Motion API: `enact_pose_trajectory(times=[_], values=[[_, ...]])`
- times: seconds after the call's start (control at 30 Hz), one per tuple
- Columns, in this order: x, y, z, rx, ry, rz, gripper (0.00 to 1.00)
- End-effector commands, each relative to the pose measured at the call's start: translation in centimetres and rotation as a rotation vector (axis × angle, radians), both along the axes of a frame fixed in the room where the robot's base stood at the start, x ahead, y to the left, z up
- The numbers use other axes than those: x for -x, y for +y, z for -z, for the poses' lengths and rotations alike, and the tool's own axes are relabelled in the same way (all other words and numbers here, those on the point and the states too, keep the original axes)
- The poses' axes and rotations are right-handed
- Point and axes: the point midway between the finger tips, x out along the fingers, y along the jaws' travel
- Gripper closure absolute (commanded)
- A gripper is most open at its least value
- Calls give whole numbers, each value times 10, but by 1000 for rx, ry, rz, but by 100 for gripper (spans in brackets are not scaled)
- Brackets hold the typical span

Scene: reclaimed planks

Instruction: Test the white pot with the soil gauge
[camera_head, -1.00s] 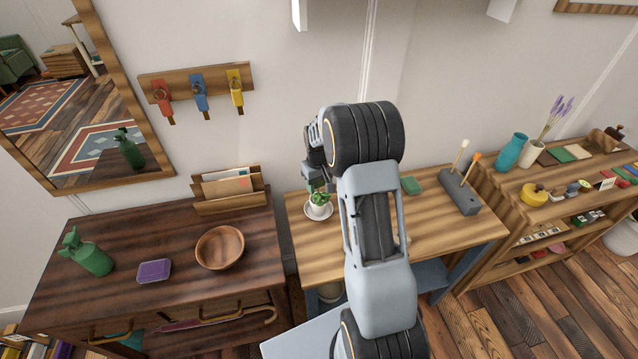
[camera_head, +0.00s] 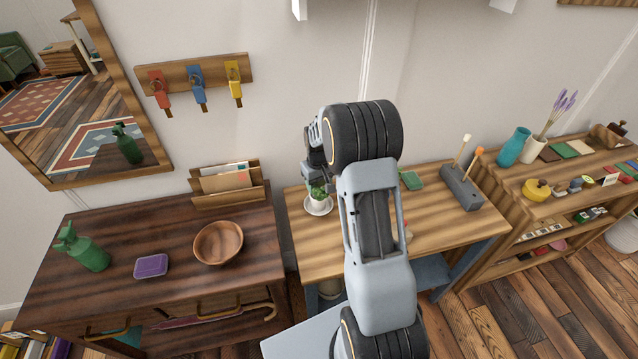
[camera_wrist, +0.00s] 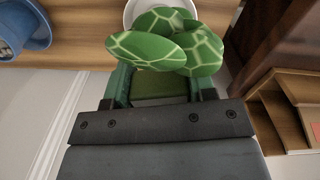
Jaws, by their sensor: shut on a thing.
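The white pot (camera_head: 318,205) with a green leafy plant stands on a white saucer (camera_head: 327,211) near the left end of the light wooden table. In the wrist view, patterned green leaves (camera_wrist: 165,42) cover most of the pot, and a white rim shows behind them. My gripper (camera_wrist: 160,88) is shut on a green block, seemingly the soil gauge (camera_wrist: 158,86), right beside the leaves. Only the gauge's upper part shows. Its lower end is hidden, so I cannot tell whether it touches the soil. In the head view, my arm hides most of the gripper.
A blue pot (camera_wrist: 22,30) stands on the same table, hidden by my arm in the head view. A grey holder (camera_head: 461,188) with white-tipped and orange-tipped sticks stands at the right. A letter rack (camera_head: 228,185) and wooden bowl (camera_head: 218,242) are on the dark desk at left.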

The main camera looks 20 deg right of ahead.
Motion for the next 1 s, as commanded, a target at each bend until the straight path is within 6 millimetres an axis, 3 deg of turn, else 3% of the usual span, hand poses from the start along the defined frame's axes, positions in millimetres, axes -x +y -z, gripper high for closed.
enact_pose_trajectory(times=[0.5,0.53,0.8,1.0], values=[[0,0,14,0,0,0,73],[0,0,13,0,0,0,47],[0,0,12,0,0,0,21],[0,0,12,0,0,0,20]])
